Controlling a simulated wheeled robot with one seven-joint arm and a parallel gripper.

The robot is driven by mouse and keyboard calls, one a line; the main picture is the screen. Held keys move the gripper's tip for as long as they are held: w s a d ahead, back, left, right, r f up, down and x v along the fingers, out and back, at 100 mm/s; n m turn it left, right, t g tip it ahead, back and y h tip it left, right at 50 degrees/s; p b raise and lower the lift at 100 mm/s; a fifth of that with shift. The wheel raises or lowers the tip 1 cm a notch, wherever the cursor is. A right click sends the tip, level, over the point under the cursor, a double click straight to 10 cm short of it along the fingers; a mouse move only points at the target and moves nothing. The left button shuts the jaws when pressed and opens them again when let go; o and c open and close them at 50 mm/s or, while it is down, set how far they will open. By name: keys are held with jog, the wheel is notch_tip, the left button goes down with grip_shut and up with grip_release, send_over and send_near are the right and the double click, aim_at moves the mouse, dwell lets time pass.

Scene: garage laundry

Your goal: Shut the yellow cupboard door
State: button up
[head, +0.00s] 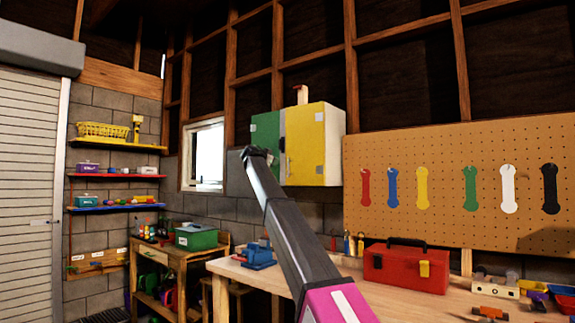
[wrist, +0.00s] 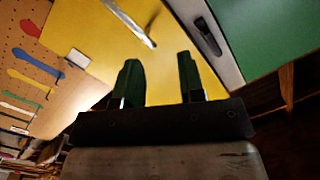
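The cupboard hangs on the wall, with its yellow door (head: 304,140) on the right and green door (head: 265,132) on the left. The yellow door has white tabs near its right edge and a thin silver handle, clear in the wrist view (wrist: 132,22). A pale strip (wrist: 213,48) with a dark handle lies between yellow and green; I cannot tell whether the yellow door is flush or slightly ajar. My gripper (head: 257,153) is in front of the cupboard's lower left. In the wrist view its dark fingers (wrist: 160,82) are apart and empty before the yellow panel.
A workbench (head: 455,305) below holds a red toolbox (head: 405,267) and a blue vice (head: 258,255). A pegboard (head: 440,160) with coloured tools covers the right wall. A window (head: 204,154) and shelves (head: 115,176) are to the left.

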jog(key=w+d+n+h, duration=0.1)
jog(key=w+d, duration=0.1)
jog(key=w+d+f+n+g+h, duration=0.1)
jog(key=w+d, duration=0.2)
jog(key=w+d+n+g+h, duration=0.1)
jog(key=w+d, duration=0.1)
jog(key=d, duration=0.1)
jog(key=shift+w+f+h, duration=0.2)
jog(key=shift+f+h, duration=0.05)
jog(key=shift+h, duration=0.05)
jog(key=shift+d, duration=0.1)
grip_shut()
